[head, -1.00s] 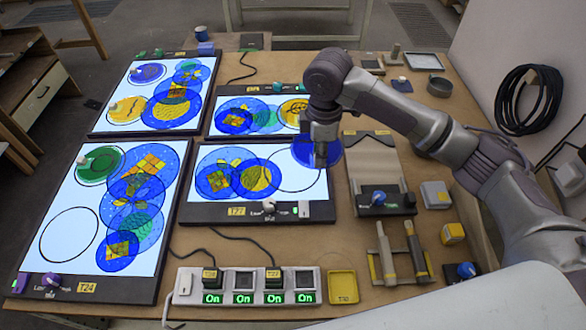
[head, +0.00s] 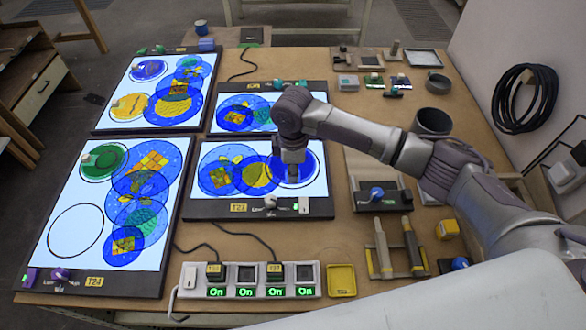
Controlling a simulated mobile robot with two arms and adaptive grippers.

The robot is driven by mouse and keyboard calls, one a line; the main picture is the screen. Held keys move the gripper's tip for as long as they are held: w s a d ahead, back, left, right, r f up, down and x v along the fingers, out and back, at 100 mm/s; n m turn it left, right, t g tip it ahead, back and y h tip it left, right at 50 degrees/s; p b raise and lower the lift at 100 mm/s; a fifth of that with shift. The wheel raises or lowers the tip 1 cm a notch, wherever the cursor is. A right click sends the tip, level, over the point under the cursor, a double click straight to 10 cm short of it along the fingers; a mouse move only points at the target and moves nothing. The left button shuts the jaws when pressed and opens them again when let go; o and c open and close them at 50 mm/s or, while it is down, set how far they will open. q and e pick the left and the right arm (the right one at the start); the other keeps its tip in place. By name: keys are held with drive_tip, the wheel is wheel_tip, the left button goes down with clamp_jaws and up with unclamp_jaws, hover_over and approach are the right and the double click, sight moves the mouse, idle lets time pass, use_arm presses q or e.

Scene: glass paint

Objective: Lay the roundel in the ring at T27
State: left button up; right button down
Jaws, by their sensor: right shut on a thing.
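My right gripper (head: 292,172) points down over the right end of the lit light panel labelled T27 (head: 239,208). It is shut on a blue roundel (head: 309,170), which shows around the fingers. The roundel overlaps the black-outlined ring (head: 322,158) and covers most of it; whether it touches the glass I cannot tell. The fingertips are partly hidden by the gripper body. Left of the roundel, overlapping blue discs with yellow and green patterns (head: 218,175) lie on the same panel. My left gripper is not in view.
Other lit panels stand behind and to the left, including T24 (head: 94,281) with an empty ring (head: 75,232). A switch strip (head: 250,280) and a yellow tray (head: 341,281) lie in front.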

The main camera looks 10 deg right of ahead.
drive_tip(key=shift+f, duration=0.1)
drive_tip(key=c, duration=1)
unclamp_jaws()
wheel_tip(320, 180, up, 12)
drive_tip(key=shift+r+b, duration=0.15)
drive_tip(key=shift+b, duration=1.1)
drive_tip(key=shift+r, duration=0.1)
